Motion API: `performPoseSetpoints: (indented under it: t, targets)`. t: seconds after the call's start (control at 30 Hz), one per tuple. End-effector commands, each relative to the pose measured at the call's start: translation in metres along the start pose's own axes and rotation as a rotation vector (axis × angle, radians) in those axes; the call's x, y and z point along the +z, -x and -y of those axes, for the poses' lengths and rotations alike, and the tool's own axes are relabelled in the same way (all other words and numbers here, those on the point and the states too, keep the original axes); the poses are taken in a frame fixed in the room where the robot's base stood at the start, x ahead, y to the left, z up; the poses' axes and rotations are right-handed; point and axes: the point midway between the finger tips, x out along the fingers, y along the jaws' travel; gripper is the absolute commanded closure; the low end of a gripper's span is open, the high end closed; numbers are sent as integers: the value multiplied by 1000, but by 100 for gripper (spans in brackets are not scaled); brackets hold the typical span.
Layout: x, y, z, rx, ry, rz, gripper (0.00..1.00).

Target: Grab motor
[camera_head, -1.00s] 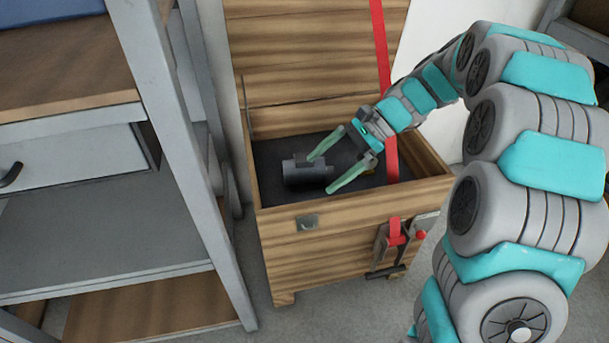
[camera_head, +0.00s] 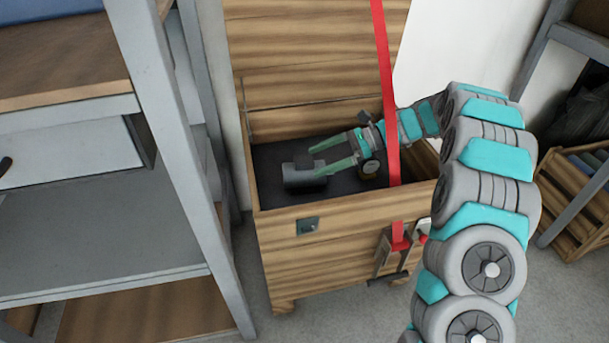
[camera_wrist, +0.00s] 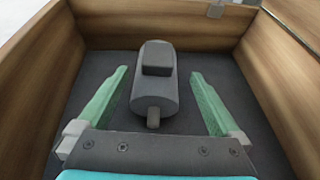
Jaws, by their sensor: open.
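The motor (camera_head: 303,180) is a dark grey cylinder with a box on top, lying on the dark floor of the open wooden chest (camera_head: 330,250). In the wrist view the motor (camera_wrist: 153,85) lies between the two green fingers, its shaft pointing toward my palm. My gripper (camera_head: 318,160) is open inside the chest, reaching in from the right. In the wrist view my gripper (camera_wrist: 155,85) has visible gaps on both sides of the motor, and neither finger touches it.
The chest's lid (camera_head: 315,50) stands open at the back. A red strap (camera_head: 385,90) hangs in front of my arm. A small round object (camera_head: 369,168) lies near the gripper. A metal shelf (camera_head: 170,150) stands close on the left. A wooden crate (camera_head: 575,215) is at right.

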Motion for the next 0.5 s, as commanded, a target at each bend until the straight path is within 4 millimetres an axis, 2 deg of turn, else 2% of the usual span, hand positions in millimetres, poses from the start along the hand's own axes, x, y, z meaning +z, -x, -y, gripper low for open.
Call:
performPoseSetpoints:
  t: [0.17, 0.33, 0.5]
  targets:
    - [0, -16, -3, 3, 0, 0, 0]
    - [-1, -43, -5, 6, -1, 1, 0]
    - [0, -51, -4, 0, 0, 0, 0]
